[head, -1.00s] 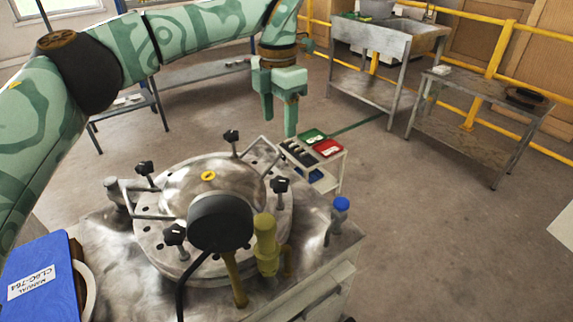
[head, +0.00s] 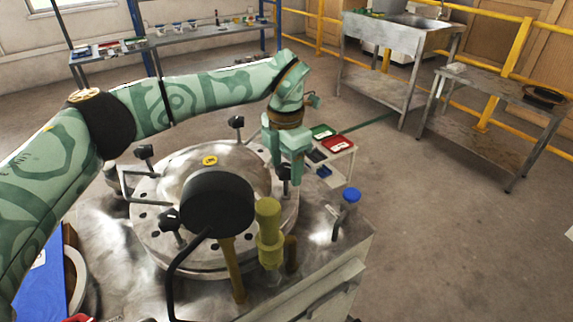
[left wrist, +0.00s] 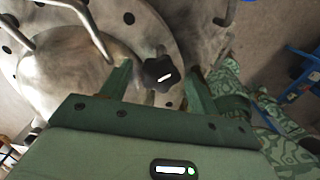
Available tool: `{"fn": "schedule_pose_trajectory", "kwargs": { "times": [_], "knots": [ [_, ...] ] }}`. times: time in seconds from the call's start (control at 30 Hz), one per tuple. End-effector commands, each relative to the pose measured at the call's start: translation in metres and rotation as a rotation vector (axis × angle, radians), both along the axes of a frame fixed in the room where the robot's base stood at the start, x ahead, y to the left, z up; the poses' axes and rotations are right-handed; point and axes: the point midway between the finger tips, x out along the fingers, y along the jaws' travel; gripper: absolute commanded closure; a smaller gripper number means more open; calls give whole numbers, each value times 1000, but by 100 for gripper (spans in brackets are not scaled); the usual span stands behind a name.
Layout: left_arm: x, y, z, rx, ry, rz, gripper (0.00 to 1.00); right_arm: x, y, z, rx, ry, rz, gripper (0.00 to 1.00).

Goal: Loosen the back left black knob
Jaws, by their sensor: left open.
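A round metal lid (head: 170,185) on the steel cabinet carries several black knobs. One knob (head: 146,152) is at the lid's left, one (head: 236,122) at its back, one (head: 170,218) at its front left. Another knob (head: 284,174) is at its right, partly hidden by my left gripper (head: 286,166). My left gripper is open, pointing down over this right knob. In the left wrist view a black star-shaped knob (left wrist: 160,72) lies between the two open fingers (left wrist: 156,78); contact cannot be told. My right gripper is not in view.
A black round cap (head: 217,202), a yellow-green valve (head: 269,235) and a blue-capped fitting (head: 350,196) stand at the front and right. A curved handle (head: 130,180) sticks out at the lid's left. A small cart (head: 343,155) with red and green trays stands behind.

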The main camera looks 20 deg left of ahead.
Motion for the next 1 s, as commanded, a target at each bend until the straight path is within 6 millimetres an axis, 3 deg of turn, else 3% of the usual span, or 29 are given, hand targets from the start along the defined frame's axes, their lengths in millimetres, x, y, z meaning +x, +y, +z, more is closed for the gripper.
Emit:
{"fn": "schedule_pose_trajectory", "kwargs": {
  "times": [0.17, 0.3, 0.33, 0.67, 1.0],
  "knots": [
    [0, 0, 1, 0, 0, 0, 42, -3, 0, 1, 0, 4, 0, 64],
    [0, 0, 1, 0, 0, 0, 81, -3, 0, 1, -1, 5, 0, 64],
    [0, 0, 1, 0, 0, 0, 84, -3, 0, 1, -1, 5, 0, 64],
    [0, 0, 3, 0, -1, 31, 84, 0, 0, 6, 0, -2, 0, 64],
    [-1, 0, 9, 1, -3, 242, 84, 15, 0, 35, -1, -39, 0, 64]
  ]
}}
